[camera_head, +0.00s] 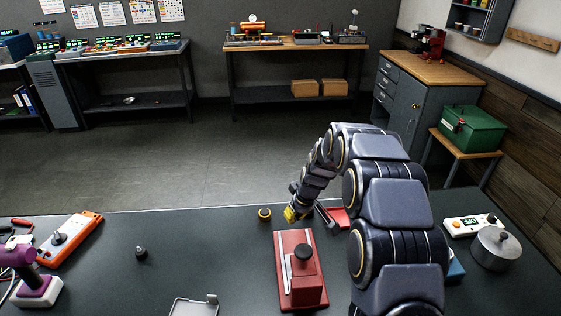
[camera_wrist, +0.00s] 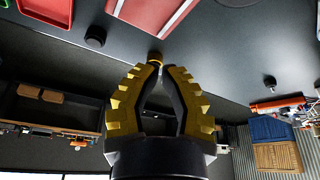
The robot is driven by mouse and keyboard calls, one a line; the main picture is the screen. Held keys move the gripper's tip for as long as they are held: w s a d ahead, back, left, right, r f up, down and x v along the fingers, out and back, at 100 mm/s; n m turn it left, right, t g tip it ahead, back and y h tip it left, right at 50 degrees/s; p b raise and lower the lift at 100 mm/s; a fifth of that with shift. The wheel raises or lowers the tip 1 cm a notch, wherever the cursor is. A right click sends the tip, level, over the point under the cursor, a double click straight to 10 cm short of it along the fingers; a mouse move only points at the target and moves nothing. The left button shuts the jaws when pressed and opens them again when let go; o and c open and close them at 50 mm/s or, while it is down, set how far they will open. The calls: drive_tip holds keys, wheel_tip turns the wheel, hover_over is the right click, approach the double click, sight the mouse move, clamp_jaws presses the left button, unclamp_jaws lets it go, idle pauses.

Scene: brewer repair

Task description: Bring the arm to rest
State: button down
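My gripper (camera_head: 291,214) hangs at the end of my bent arm, above the far part of the dark table (camera_head: 200,245), just behind the red device. In the wrist view, its yellow, toothed fingers (camera_wrist: 155,70) arch towards each other with a gap between their tips. I see nothing held between them. A small black and yellow round part (camera_head: 264,213) stands on the table just left of the gripper. It also shows in the wrist view (camera_wrist: 155,58), beyond the fingertips, where the fingers partly overlap it.
The red device with a black knob (camera_head: 302,252) stands close to the gripper. A red tray (camera_head: 340,216) lies partly behind my arm. A white device (camera_head: 468,225) and a metal pot (camera_head: 495,247) stand at right. An orange device (camera_head: 72,240) and a dark knob (camera_head: 141,252) are at left.

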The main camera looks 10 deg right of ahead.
drive_tip(key=s+a+r+m+g, duration=0.2)
drive_tip(key=s+r, duration=1)
drive_tip(key=s, duration=0.5)
drive_tip(key=s+d+r+m+g+h, duration=0.1)
drive_tip(key=s+r, duration=0.1)
drive_tip(key=s, duration=0.9)
drive_tip(key=s+d+r+m+g, duration=0.1)
drive_tip(key=s+r+m+g, duration=0.1)
drive_tip(key=s, duration=1)
drive_tip(key=shift+s+d+r+h, duration=0.2)
drive_tip(key=shift+s+d+h, duration=0.1)
drive_tip(key=shift+d+h, duration=0.1)
